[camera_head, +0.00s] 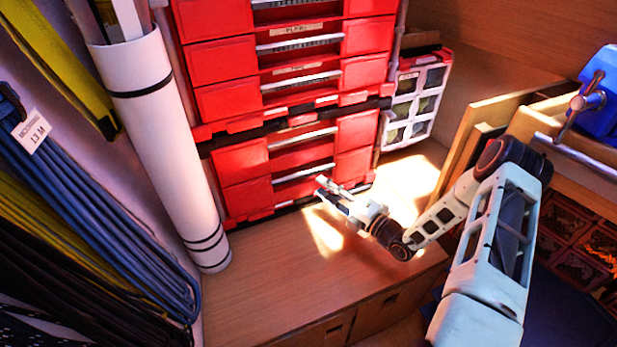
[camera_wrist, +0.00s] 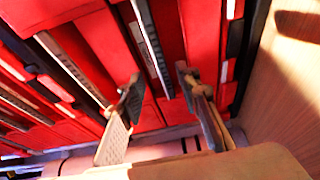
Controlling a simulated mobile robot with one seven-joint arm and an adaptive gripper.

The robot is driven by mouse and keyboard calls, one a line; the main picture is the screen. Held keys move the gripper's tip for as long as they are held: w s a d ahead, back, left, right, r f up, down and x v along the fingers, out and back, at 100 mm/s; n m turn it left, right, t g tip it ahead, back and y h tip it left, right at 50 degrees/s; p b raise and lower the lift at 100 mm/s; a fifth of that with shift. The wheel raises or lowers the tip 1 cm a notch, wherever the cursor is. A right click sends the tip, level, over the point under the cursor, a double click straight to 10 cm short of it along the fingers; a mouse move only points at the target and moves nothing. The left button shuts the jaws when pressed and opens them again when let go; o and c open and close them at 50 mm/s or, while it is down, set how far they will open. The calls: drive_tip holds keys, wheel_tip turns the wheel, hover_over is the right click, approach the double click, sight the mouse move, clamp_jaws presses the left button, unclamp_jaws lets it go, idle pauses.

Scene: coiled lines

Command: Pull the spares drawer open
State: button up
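A stack of red drawers (camera_head: 227,63) with pale bar handles stands against the back wall. Small labels sit above some handles, but I cannot read which one says spares. My gripper (camera_head: 323,187) is at the lowest drawer (camera_head: 246,197), near its bar handle (camera_head: 292,174). In the wrist view my gripper (camera_wrist: 160,80) is open, with its two fingers apart and facing the red fronts. A pale bar (camera_wrist: 150,42) runs into the space between the fingertips. I cannot tell whether a finger touches it. The drawers look closed.
A white tube (camera_head: 160,140) stands left of the drawers, beside hanging blue coils (camera_head: 95,205). A clear-fronted organiser (camera_head: 415,103) is on the right. A wooden bench top (camera_head: 270,275) is bare before the drawers. A blue vise (camera_head: 603,100) sits at the far right.

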sight(305, 175)
drive_tip(key=x, duration=0.7)
drive_tip(key=shift+w+a+b, duration=0.1)
drive_tip(key=shift+b, duration=0.3)
clamp_jaws()
